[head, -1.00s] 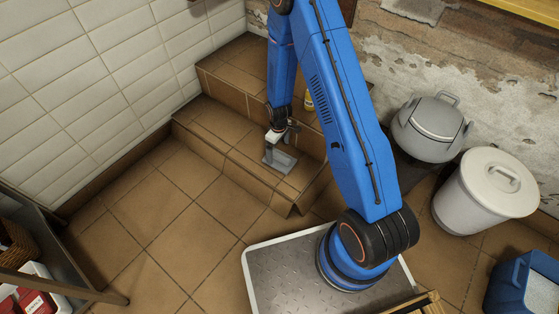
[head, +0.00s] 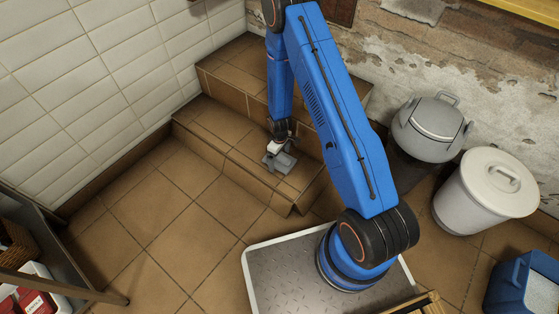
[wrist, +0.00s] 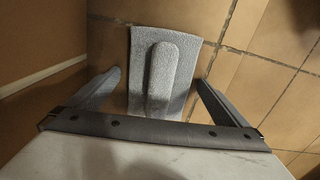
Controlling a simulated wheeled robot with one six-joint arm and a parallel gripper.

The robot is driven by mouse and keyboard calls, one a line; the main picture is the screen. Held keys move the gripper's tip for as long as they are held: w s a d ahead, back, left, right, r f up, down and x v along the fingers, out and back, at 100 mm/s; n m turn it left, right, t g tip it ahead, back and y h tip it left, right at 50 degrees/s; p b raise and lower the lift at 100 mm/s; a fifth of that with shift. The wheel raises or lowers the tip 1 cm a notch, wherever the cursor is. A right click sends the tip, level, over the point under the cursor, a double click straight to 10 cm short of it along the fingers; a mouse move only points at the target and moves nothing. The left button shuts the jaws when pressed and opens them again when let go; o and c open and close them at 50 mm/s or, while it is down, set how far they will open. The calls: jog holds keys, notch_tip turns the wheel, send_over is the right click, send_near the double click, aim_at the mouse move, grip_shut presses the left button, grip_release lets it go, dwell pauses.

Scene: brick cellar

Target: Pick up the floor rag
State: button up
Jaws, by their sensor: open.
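The floor rag (head: 286,162) is a grey cloth lying on the lower tiled step. In the wrist view the rag (wrist: 142,45) is a flat textured sheet with a raised, rounded ridge (wrist: 163,75) along its middle. My gripper (head: 272,160) is low over the rag, pointing down. In the wrist view my gripper (wrist: 158,92) is open, with one finger on each side of the ridge and a gap on both sides. The near end of the rag is hidden behind the gripper's bar. I cannot tell whether the fingertips touch the cloth.
The brown tiled steps (head: 213,125) stand against the white tile wall (head: 95,70). A grey lidded bin (head: 430,128) and a white lidded bucket (head: 485,190) are on the right. A blue crate (head: 525,285) is at lower right. The floor left of centre (head: 190,235) is clear.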

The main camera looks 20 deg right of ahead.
jog(key=c, duration=1)
jog(key=shift+r, duration=0.15)
